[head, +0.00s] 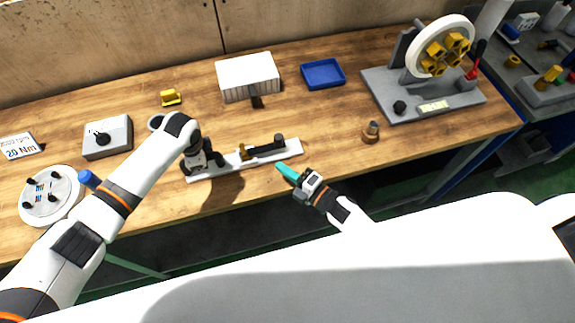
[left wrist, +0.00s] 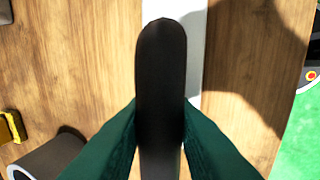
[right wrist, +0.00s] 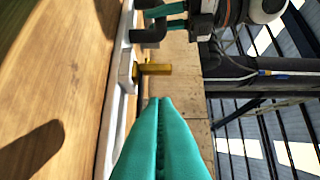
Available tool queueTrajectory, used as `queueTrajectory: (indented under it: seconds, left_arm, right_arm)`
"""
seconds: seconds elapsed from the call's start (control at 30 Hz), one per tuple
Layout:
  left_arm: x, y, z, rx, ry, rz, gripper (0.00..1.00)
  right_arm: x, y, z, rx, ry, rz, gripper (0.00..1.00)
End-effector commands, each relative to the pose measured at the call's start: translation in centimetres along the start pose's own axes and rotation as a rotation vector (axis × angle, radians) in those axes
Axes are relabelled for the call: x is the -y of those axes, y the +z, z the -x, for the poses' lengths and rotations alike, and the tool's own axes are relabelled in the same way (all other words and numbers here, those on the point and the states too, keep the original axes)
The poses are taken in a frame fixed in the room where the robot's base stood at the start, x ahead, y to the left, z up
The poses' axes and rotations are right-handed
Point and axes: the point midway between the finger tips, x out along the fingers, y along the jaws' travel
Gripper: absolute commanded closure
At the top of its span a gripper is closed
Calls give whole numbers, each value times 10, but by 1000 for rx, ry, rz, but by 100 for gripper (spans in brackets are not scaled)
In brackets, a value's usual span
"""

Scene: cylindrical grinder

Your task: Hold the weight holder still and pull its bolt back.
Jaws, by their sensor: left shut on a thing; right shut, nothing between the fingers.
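The weight holder is a long white bar (head: 232,168) on the bench, with black parts on top and a brass bolt (head: 242,152) near its middle. My left gripper (head: 196,170) is shut on a black upright handle at the bar's left end; this handle (left wrist: 160,70) fills the middle of the left wrist view. My right gripper (head: 280,167) is shut and empty, in front of the bar and to the right of the bolt. In the right wrist view the bolt (right wrist: 155,69) sticks out sideways beyond my closed teal fingertips (right wrist: 160,100), apart from them.
Behind the bar stand a white box (head: 248,78) and a blue tray (head: 323,73). A brass-coloured part (head: 370,133) is to the right, near a grinder stand (head: 425,100). A grey box (head: 107,137) and round plate (head: 50,196) are left. The bench front edge is close.

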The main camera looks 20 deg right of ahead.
Motion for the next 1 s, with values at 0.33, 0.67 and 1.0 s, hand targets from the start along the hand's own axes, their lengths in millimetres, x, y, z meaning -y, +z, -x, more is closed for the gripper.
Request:
queueTrajectory:
  seconds: [0.33, 0.67, 1.0]
  left_arm:
    - [0, 0, 0, 1, 0, 0, 100]
    - [0, 0, 0, 1, 1, 0, 100]
    - [0, 0, 0, 0, 1, 0, 100]
  right_arm:
    - [1, 0, -76, 0, -2, -1, 100]
    - [0, -36, -62, 0, 1, 0, 100]
    - [0, -38, -61, 0, 0, -1, 100]
